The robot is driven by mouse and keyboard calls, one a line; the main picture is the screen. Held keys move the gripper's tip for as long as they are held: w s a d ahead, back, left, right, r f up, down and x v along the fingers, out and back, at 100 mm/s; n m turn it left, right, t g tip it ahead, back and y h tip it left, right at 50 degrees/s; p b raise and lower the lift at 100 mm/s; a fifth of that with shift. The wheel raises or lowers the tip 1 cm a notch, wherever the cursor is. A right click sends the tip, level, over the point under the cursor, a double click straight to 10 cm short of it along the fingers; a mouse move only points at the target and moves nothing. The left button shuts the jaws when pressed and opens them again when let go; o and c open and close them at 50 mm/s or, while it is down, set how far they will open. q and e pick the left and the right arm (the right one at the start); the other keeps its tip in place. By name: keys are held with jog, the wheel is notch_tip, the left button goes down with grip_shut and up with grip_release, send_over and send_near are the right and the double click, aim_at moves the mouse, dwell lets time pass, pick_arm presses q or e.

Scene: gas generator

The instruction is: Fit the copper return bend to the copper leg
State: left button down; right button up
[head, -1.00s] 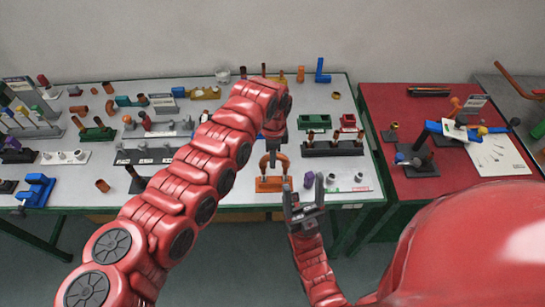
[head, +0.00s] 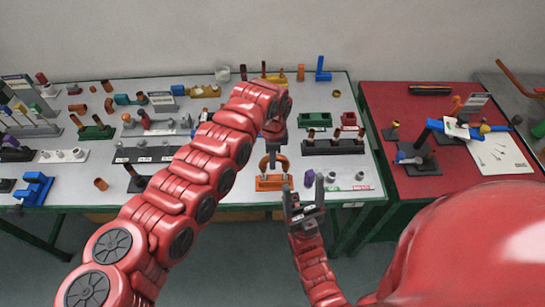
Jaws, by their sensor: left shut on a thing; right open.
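The copper return bend (head: 284,161) is an orange-brown arch at the front edge of the grey table. My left gripper (head: 273,147) points down from above and is shut on the top of the bend. The bend hangs over an orange stand (head: 272,183), with its ends close above it. The copper leg cannot be told apart clearly from the bend's ends at this size, and I cannot tell whether they touch. My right gripper (head: 305,202) is open and empty, fingers up, in front of the table edge and right of the stand.
A purple part (head: 309,178) and small grey fittings (head: 332,178) stand just right of the orange stand. A dark rack with copper pieces (head: 333,146) is behind them. A dark strip base (head: 145,155) lies to the left. The red table (head: 385,100) is at the right.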

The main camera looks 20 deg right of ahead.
pick_arm(q)
jog(key=shift+f, duration=0.45)
jog(key=c, duration=0.6)
grip_release()
jog(key=shift+b, duration=0.3)
jog(key=shift+r, duration=0.3)
notch_tip(320, 180, up, 17)
jog(key=b, duration=0.4)
jog(key=shift+b, duration=0.3)
jog(key=shift+f, duration=0.1)
